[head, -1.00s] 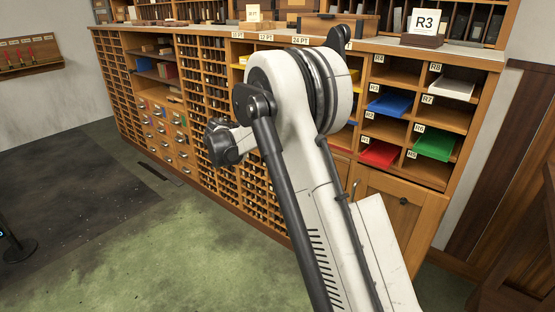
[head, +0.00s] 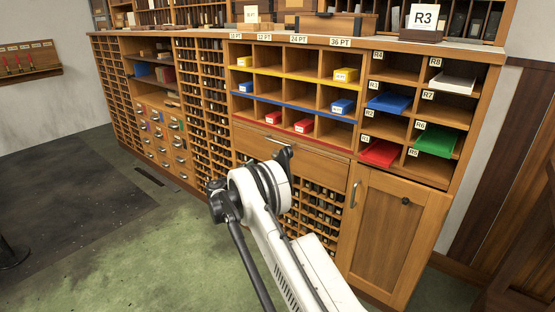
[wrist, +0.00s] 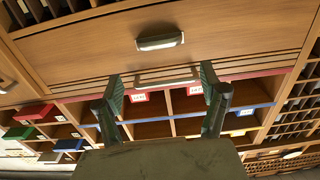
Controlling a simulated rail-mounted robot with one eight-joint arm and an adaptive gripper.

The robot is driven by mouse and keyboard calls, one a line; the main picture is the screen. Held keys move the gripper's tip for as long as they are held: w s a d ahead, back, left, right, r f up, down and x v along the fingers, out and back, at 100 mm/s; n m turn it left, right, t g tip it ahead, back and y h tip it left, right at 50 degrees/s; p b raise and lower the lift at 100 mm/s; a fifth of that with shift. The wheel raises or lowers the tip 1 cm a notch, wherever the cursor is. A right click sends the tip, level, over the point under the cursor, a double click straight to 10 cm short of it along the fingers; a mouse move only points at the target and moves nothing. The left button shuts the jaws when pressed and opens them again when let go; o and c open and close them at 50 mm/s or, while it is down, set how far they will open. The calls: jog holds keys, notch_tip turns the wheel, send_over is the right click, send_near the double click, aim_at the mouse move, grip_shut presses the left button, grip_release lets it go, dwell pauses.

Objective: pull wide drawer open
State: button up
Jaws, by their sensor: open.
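The wide drawer (head: 320,172) is a plain wooden front below the red-edged pigeonholes. In the wrist view, the drawer front (wrist: 90,48) fills the top and carries a metal cup handle (wrist: 158,42). A thin panel with a pale bar handle (wrist: 165,82) lies between it and the red edge. My gripper (wrist: 161,77) is open, its two dark fingers apart on either side of this bar in the picture. I see no contact with either handle. In the head view my gripper (head: 283,155) is in front of the drawer, and my arm hides part of the front.
A cupboard door (head: 385,235) with a handle stands right of the drawer. Pigeonholes above hold yellow, blue and red boxes. Trays in blue (head: 388,103), red (head: 380,152) and green (head: 435,140) sit at right. The green floor in front is clear.

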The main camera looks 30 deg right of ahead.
aim_at(277, 157)
jog(key=b+x, duration=0.3)
jog(key=x, duration=0.9)
jog(key=shift+w+d, duration=0.1)
jog(key=shift+d, duration=0.15)
jog(key=shift+c, duration=0.3)
jog(key=c, duration=1.2)
